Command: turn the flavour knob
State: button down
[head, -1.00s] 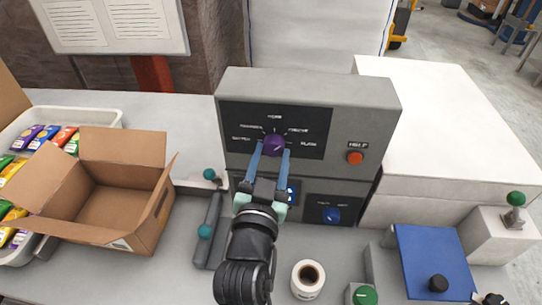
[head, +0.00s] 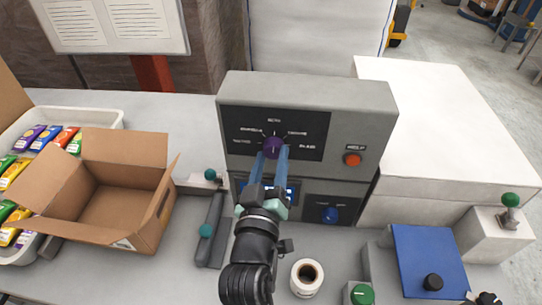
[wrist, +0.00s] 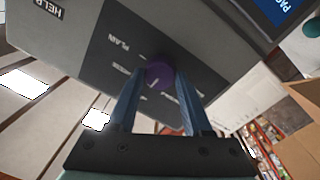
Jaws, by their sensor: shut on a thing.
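The purple flavour knob (head: 273,147) sits in the middle of a black dial plate (head: 309,133) on the grey machine's front. Printed labels ring it, and a light pointer line shows on its face. My gripper (head: 272,152) reaches up from below, with its two blue fingers shut on the knob, one on each side. In the wrist view the knob (wrist: 159,75) lies between the fingertips, which hide parts of its sides and some of the labels.
An orange-red HELP button (head: 352,160) is to the right of the dial. A blue knob (head: 330,215) is below.

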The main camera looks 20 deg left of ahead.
jog(key=shift+n, duration=0.6)
jog(key=shift+c, duration=1.7)
grip_release()
jog(key=b+v, duration=0.3)
jog(key=v, duration=1)
